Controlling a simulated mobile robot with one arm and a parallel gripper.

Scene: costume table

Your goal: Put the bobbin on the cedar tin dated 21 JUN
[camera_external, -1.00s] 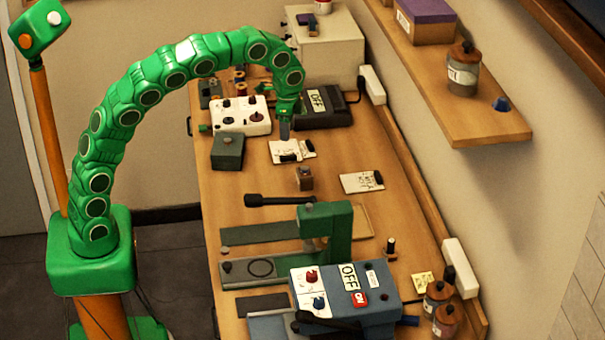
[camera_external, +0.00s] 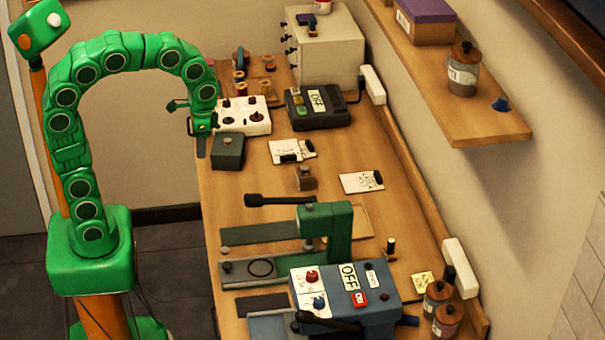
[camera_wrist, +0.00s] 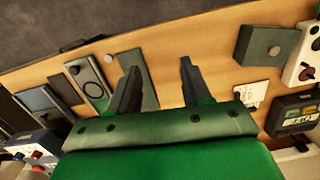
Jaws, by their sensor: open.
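My gripper (camera_external: 201,147) hangs at the table's left edge, beside the dark green box; its two fingers stand apart and empty in the wrist view (camera_wrist: 158,85). Several small spools, one of them a coloured spool (camera_external: 240,89), stand on the wooden rack at the back. A dark spool-like piece (camera_external: 390,246) stands alone at the front right; I cannot tell which is the bobbin. The dark green box (camera_external: 228,150), also in the wrist view (camera_wrist: 259,46), and a small brown box (camera_external: 304,178) have knobs on top. No 21 JUN date is readable, so the cedar tin is uncertain.
A white control box (camera_external: 243,115) and a black OFF box (camera_external: 319,108) stand behind the dark green box. A green press (camera_external: 338,228) and a blue-grey OFF machine (camera_external: 372,310) fill the front. Cards (camera_external: 361,183) lie mid-table. Jars (camera_external: 445,320) stand front right.

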